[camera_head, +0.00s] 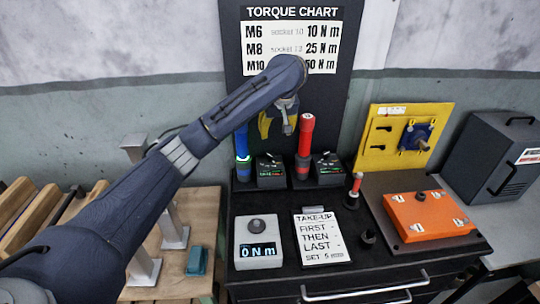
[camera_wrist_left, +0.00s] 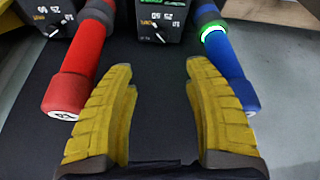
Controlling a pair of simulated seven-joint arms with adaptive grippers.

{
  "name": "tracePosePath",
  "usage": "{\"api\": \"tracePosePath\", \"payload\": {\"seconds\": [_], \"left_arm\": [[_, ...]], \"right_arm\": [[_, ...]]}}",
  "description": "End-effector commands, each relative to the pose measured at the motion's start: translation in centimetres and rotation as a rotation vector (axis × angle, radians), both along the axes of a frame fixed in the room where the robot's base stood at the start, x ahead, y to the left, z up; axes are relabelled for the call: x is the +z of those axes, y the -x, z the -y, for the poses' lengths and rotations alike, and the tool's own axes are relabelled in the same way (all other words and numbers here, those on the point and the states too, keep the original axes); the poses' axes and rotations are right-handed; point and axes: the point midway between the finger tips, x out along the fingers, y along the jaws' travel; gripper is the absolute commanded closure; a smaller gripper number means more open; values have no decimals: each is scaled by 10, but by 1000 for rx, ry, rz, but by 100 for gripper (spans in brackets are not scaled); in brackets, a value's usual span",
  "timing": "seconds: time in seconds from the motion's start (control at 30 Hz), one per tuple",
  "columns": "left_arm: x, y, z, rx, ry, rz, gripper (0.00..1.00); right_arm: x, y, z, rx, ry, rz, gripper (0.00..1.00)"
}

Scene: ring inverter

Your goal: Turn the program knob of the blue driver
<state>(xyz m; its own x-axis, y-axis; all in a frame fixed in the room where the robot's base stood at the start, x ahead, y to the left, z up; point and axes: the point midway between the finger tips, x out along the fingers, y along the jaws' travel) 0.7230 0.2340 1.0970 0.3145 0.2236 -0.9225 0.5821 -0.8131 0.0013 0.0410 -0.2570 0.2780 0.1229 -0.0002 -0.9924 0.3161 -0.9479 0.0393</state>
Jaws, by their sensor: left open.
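The blue driver (camera_head: 242,148) stands upright at the back left of the black bench, with a lit green ring; it also shows in the left wrist view (camera_wrist_left: 232,72). Its dial box (camera_head: 271,170), with a green-lit display, is beside it. The box's knob (camera_wrist_left: 158,30) shows a white pointer in the left wrist view, at the top middle. My left gripper (camera_wrist_left: 158,82) is open and empty, its yellow fingers apart. In the head view it hangs above and behind the boxes, partly hidden by my wrist. My right gripper is in neither view.
A red driver (camera_head: 305,132) stands close by, with its own dial box (camera_head: 328,167). In front are a 0 N m readout (camera_head: 258,256) and a take-up card (camera_head: 322,242). An orange case (camera_head: 428,216) and a yellow panel (camera_head: 385,155) stand to the right.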

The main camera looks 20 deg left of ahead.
Motion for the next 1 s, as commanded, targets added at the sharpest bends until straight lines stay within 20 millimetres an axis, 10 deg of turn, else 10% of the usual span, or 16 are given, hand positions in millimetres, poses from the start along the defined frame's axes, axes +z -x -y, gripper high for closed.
{"api": "tracePosePath", "payload": {"seconds": [1.0], "left_arm": [[-100, -32, -26, 6, 0, -6, 48]], "right_arm": [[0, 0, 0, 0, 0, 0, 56]]}}
